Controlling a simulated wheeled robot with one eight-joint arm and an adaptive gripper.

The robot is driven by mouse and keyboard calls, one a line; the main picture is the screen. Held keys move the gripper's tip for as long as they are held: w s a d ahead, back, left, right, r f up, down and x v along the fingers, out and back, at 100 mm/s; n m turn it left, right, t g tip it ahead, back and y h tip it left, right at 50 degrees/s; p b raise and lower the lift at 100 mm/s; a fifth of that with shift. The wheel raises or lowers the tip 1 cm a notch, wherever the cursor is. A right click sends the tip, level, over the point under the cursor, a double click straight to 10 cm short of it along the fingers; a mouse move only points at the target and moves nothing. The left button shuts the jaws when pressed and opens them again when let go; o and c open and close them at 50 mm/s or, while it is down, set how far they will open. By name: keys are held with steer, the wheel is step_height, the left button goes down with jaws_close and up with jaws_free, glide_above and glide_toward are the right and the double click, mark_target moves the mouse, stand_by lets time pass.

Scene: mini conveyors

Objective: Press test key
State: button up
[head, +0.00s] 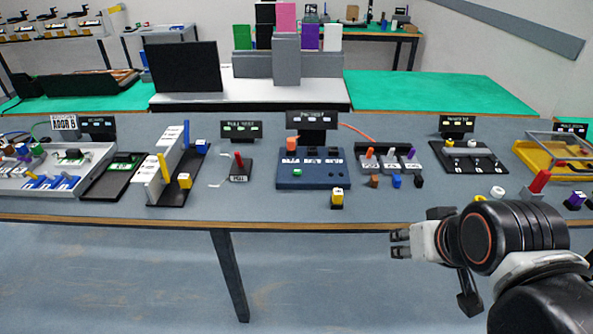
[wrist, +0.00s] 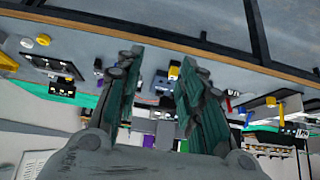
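A blue key box (head: 320,182) stands near the front of the grey table, under a black sign (head: 312,119). It has an orange-red knob (head: 292,144), a small green key (head: 297,172) and dark round buttons on its face. The lettering is too small to read surely, so I cannot tell which one is the test key. My gripper (head: 400,244) is in front of the table edge, to the right of and apart from the box, pointing left in the head view. In the wrist view my gripper (wrist: 163,58) has its two fingers spread with nothing between them.
Floor before the table is clear.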

jaws_close()
stand_by(1.0)
